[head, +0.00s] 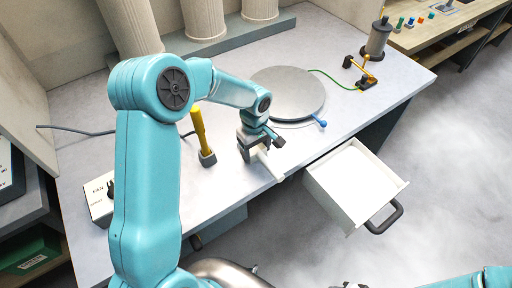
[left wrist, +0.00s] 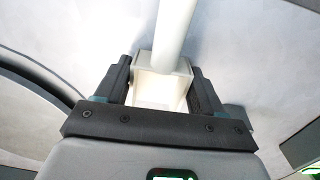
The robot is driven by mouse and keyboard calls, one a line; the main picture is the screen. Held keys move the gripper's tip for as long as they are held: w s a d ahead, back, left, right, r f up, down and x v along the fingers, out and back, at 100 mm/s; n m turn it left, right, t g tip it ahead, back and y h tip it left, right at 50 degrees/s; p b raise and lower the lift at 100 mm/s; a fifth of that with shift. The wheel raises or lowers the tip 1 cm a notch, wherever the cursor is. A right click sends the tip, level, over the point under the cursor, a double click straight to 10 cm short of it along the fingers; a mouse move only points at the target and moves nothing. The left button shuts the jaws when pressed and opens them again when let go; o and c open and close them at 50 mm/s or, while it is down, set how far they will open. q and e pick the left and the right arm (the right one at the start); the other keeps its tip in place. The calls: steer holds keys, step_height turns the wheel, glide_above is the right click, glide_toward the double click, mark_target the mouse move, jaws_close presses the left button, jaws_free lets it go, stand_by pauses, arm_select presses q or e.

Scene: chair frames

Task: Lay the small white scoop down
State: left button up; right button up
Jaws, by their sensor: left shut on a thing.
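The small white scoop (head: 270,166) is in my left gripper (head: 255,148), near the front edge of the grey worktop (head: 225,190). In the left wrist view the scoop (left wrist: 174,35) sits between the two dark fingers of the left gripper (left wrist: 161,88), its boxy end between them and a round white length pointing away. The fingers are shut on it. I cannot tell whether the scoop touches the worktop. Only a sliver of my right arm shows at the bottom right of the head view, and its fingers cannot be made out.
A round grey disc (head: 287,92) with a blue knob (head: 320,121) lies behind the gripper. A yellow-handled tool (head: 199,130) stands to the left. An open white drawer (head: 350,185) juts out at the right front. A brass-coloured stand (head: 366,76) is at the back right.

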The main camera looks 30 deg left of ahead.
arm_select(q)
steer(key=shift+f, duration=0.1)
steer(key=o, duration=1.2)
steer(key=shift+c, duration=0.2)
steer(key=shift+r, duration=0.35)
step_height(320, 180, up, 12)
steer(key=shift+s+f+b, duration=0.15)
steer(key=shift+b, duration=0.25)
steer(key=shift+a, duration=0.1)
